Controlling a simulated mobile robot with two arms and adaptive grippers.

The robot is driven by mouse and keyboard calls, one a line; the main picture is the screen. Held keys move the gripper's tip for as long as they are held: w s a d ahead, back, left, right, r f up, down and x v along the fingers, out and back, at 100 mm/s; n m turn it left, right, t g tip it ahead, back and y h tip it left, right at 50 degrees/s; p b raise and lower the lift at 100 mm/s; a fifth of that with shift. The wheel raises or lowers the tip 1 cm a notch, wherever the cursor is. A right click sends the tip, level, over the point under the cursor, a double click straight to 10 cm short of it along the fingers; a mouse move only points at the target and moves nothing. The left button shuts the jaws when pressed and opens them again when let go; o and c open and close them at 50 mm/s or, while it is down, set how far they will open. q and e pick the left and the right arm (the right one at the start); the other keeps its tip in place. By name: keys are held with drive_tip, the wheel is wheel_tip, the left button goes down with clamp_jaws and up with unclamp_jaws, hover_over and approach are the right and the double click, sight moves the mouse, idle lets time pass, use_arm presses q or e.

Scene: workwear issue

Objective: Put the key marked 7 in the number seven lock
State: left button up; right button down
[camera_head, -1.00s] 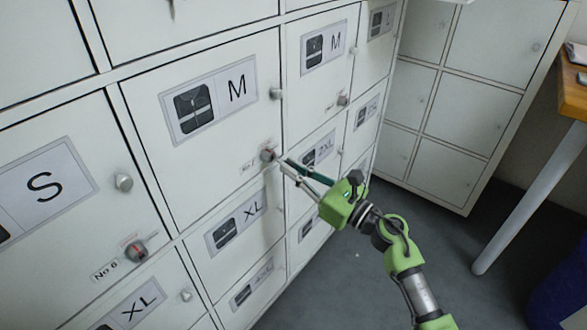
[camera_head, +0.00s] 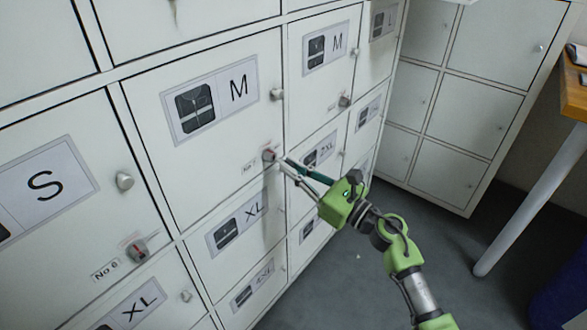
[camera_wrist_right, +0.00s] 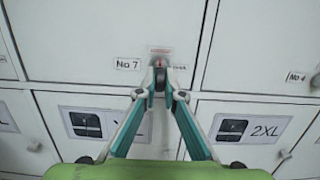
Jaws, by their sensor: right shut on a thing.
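The number seven lock (camera_head: 269,155) is at the lower right corner of the large locker door marked M (camera_head: 205,150). In the right wrist view, a "No 7" label (camera_wrist_right: 128,65) sits left of the lock (camera_wrist_right: 160,58), which has a reddish plate above it. My right gripper (camera_head: 281,163) is right at this lock, its fingers pointing into the door. In the wrist view the fingertips (camera_wrist_right: 160,93) are shut on a small dark thing, seemingly the key (camera_wrist_right: 160,78), directly in front of the lock. Its number is not readable, and I cannot tell how far it is in. My left gripper is not in view.
A "No 6" lock (camera_head: 137,250) is on the S door at the lower left. A second locker block (camera_head: 470,110) and a wooden table (camera_head: 573,95) stand at the right. Grey floor is clear between.

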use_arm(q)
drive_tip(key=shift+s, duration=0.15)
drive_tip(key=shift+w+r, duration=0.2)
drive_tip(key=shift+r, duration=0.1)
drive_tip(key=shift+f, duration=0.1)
use_arm(e)
drive_tip(key=shift+w+a, duration=0.1)
idle(0.5)
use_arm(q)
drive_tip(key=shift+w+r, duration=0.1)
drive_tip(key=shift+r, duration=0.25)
use_arm(e)
drive_tip(key=shift+w+a, duration=0.1)
drive_tip(key=shift+a, duration=0.1)
use_arm(q)
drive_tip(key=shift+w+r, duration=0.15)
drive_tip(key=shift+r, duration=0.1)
drive_tip(key=shift+b, duration=0.3)
use_arm(e)
drive_tip(key=shift+w+a, duration=0.1)
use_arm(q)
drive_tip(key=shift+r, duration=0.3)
